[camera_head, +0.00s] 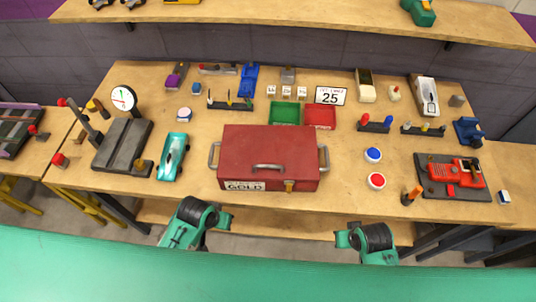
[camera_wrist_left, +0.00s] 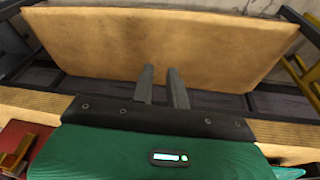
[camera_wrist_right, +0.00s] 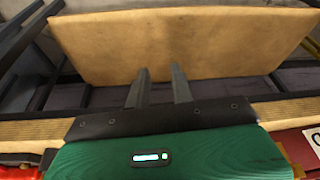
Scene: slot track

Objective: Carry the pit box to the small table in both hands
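The pit box is a closed red case (camera_head: 268,152) with a grey top handle, a grey handle on each side, a yellow latch and a "GOLD" label. It sits on the workbench near its front edge. My left gripper (camera_wrist_left: 162,88) and right gripper (camera_wrist_right: 158,88) are empty, their fingers apart. In the head view my two arms are in front of the bench, short of the box and apart from its handles. A small part of the red box also shows in the left wrist view (camera_wrist_left: 20,140). A smaller table (camera_head: 40,158) stands against the bench's left end, partly cut off.
A green car (camera_head: 173,157) and a dark stand (camera_head: 122,147) lie left of the box. Blue (camera_head: 373,154) and red (camera_head: 376,181) buttons and a red car on a dark mat (camera_head: 435,190) lie right. Green and red trays sit behind. A lower shelf (camera_head: 300,224) runs under the bench.

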